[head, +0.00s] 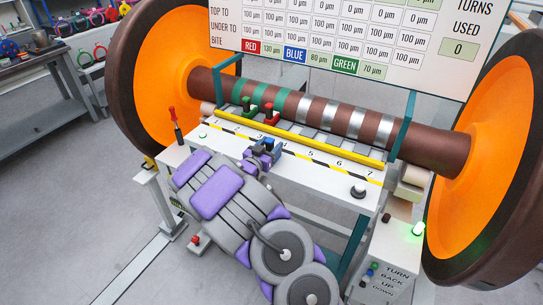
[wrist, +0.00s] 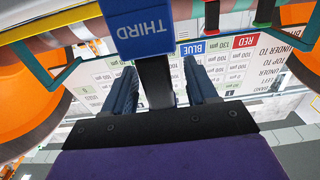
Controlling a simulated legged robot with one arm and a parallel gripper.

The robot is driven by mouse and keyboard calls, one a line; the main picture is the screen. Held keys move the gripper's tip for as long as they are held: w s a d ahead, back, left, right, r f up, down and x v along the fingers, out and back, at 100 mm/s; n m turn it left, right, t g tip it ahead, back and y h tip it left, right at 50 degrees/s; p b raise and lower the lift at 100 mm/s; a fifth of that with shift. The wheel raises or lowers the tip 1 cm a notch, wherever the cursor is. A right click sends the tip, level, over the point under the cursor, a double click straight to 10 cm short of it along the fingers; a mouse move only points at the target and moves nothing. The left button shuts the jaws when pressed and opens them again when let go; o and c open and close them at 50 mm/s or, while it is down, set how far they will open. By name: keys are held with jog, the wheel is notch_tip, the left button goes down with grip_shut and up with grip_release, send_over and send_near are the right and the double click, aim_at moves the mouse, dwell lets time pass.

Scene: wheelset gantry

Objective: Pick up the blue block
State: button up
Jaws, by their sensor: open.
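The blue block (head: 272,146) stands on the white bench top in front of the yellow bar. It shows large at the top of the wrist view (wrist: 138,28), marked "THIRD" upside down, with a dark upright part (wrist: 157,82) below the label. My gripper (head: 262,153) is at the block in the head view and partly hides it. In the wrist view my gripper (wrist: 160,72) is open, with a finger on each side of the dark part and visible gaps on both sides. The green block (head: 248,107) and the red block (head: 270,114) stand farther back.
The yellow bar (head: 310,140) and numbered striped strip lie along the bench. A banded axle (head: 320,110) runs behind between two big orange wheels (head: 170,75). A red-handled tool (head: 174,122) stands at the left edge. A black knob (head: 358,191) sits at the right front.

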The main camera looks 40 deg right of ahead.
jog(key=shift+x, duration=1.1)
grip_shut()
